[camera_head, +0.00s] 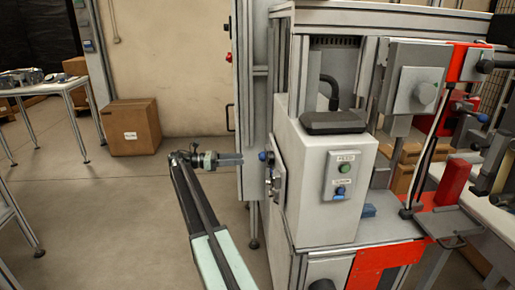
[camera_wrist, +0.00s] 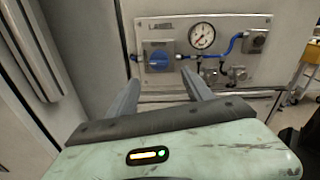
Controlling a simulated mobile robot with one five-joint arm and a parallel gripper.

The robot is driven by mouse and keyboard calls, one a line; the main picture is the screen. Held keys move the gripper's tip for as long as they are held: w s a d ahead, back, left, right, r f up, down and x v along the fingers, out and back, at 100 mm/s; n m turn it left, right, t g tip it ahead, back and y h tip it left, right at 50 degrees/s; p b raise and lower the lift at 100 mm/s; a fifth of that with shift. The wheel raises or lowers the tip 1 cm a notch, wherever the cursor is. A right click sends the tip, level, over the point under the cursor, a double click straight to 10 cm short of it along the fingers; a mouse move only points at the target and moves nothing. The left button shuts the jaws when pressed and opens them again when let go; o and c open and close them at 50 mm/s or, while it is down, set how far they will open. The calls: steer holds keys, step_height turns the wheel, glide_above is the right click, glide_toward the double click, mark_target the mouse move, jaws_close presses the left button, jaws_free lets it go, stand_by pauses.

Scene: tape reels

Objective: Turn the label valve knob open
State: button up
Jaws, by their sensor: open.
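The label valve knob (camera_wrist: 158,55) is a blue knob on a grey panel marked "LABEL" in the wrist view. The panel (camera_wrist: 225,24) also carries a round gauge (camera_wrist: 201,36) and a blue hose (camera_wrist: 232,45). In the head view the panel (camera_head: 275,180) shows edge-on on the machine's left side, with a blue knob (camera_head: 263,156) sticking out. My gripper (camera_head: 242,159) points right at that knob, apart from it as far as I can tell. In the wrist view my gripper (camera_wrist: 168,88) has its two fingers spread and empty, below the panel.
The machine (camera_head: 325,160) stands right of my arm, with a button box (camera_head: 344,176) on its front. A tall grey frame post (camera_head: 245,100) rises close to my gripper. A cardboard box (camera_head: 131,127) sits on the floor at left.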

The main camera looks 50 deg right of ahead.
mark_target(262, 156)
steer(key=x, duration=0.8)
steer(key=shift+r, duration=0.35)
steer(key=c, duration=1.2)
steer(key=shift+d, duration=0.25)
jaws_close()
steer(key=shift+a, duration=0.15)
